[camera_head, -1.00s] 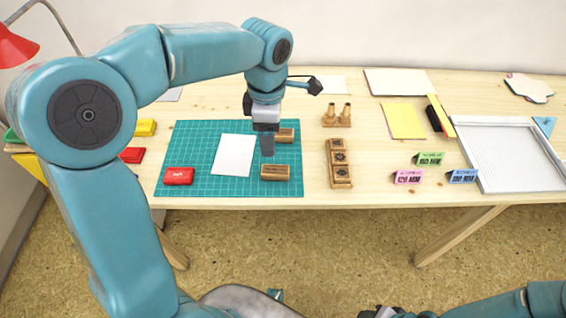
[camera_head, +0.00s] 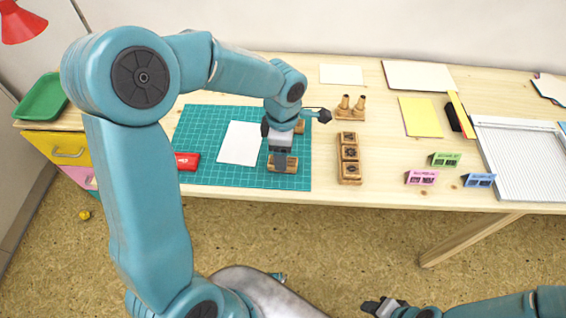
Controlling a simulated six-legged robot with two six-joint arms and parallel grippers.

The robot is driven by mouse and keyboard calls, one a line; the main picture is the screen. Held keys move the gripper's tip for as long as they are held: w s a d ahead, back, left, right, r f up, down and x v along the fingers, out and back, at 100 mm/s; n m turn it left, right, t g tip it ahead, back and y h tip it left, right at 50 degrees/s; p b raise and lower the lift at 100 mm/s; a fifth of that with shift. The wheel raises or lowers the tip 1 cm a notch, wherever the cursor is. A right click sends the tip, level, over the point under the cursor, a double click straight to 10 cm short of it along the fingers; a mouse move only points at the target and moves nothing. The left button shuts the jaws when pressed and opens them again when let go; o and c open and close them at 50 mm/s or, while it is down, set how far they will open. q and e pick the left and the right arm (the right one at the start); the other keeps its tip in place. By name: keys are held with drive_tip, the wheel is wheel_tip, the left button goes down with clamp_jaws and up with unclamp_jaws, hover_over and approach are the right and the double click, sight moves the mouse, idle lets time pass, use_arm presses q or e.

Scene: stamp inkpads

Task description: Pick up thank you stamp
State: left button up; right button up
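A wooden block stamp (camera_head: 292,166) lies near the front right corner of the green cutting mat (camera_head: 215,120); its lettering is too small to read. My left gripper (camera_head: 279,168) points down right over this block and hides its middle; whether the fingers touch it or how far apart they are does not show. A second wooden block (camera_head: 300,127) lies behind, mostly hidden by my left arm. I cannot tell which block is the thank you stamp. My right gripper (camera_head: 381,306) is low at the bottom edge, away from the table, and its fingers are unclear.
A white card (camera_head: 239,143) and a red inkpad (camera_head: 187,161) lie on the mat. A wooden holder with several stamps (camera_head: 349,158) stands just right of the mat. Behind it is a stand with two wooden pegs (camera_head: 350,112). Small folded cards (camera_head: 422,177) stand further right.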

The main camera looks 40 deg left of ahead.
sight(292, 164)
use_arm(q)
wheel_tip(292, 164, down, 5)
drive_tip(key=shift+a+r, duration=0.1)
drive_tip(key=c, duration=1.1)
drive_tip(key=shift+c, duration=0.2)
